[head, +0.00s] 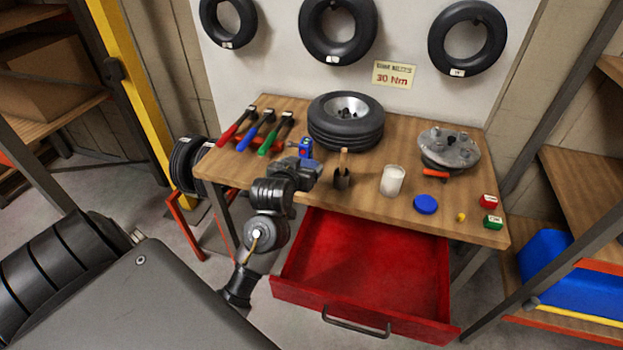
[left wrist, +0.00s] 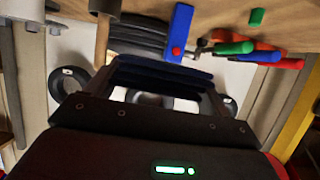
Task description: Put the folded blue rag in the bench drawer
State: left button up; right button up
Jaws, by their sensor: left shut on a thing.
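My left gripper (head: 300,171) is over the front edge of the workbench, left of the drawer. It is shut on the folded blue rag (left wrist: 160,78), which shows in the left wrist view as dark blue layers held at the jaws. In the head view I cannot make out the rag; the gripper and wrist seem to hide it. The red bench drawer (head: 375,256) is pulled open below the bench top, to the right of my left gripper. Its visible floor is bare. My right gripper is not in view.
On the workbench (head: 405,123) stand a wheel (head: 346,122), a brush pot (head: 342,178), a white cup (head: 392,180), a blue lid (head: 425,204) and a metal hub (head: 448,149). A blue device (head: 305,149) stands just behind my gripper. The drawer's handle (head: 355,325) juts forward.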

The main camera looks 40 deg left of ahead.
pick_arm(q)
jog(key=w+a+f, duration=0.1)
jog(key=w+f, duration=0.1)
jog(key=w+a+f, duration=0.1)
jog(key=w+f, duration=0.1)
jog(key=w+a+f+p, duration=0.1)
jog(key=w+a+f, duration=0.1)
jog(key=shift+w+a+f, duration=0.25)
jog(key=shift+f, duration=0.25)
notch_tip(320, 180, down, 3)
jog(key=shift+w+r+p, duration=0.1)
jog(key=shift+p, duration=0.55)
jog(key=shift+a+f, duration=0.1)
jog(key=shift+f, duration=0.25)
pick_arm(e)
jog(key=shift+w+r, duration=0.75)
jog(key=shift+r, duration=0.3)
pick_arm(q)
jog(key=shift+f, duration=0.1)
